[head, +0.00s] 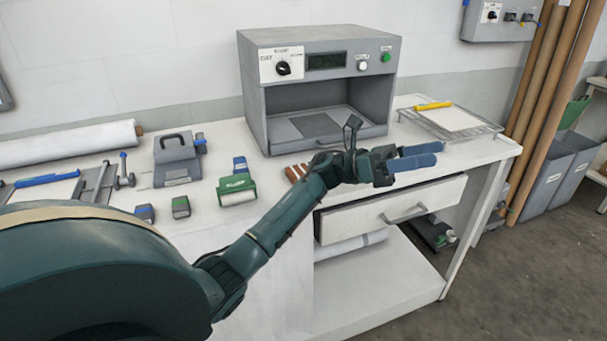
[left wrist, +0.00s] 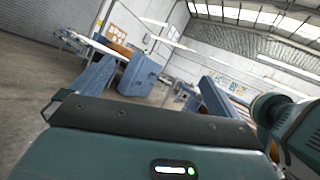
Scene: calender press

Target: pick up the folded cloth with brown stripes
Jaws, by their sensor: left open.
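The folded cloth with brown stripes (head: 295,172) lies on the white worktop in front of the grey press. Only a small reddish-brown and white part of it shows in the head view; my left arm hides the rest. My left gripper (head: 427,155), with blue fingers, is open and points right, out over the front right part of the bench. It is to the right of the cloth and apart from it, with nothing seen between the fingers. The left wrist view shows the hall, not the cloth. My right gripper is not in view.
The grey press (head: 320,85) stands behind the cloth. A wire rack (head: 468,127) with a yellow-handled tool (head: 433,105) is at the right. A drawer (head: 390,208) sticks out below the worktop.

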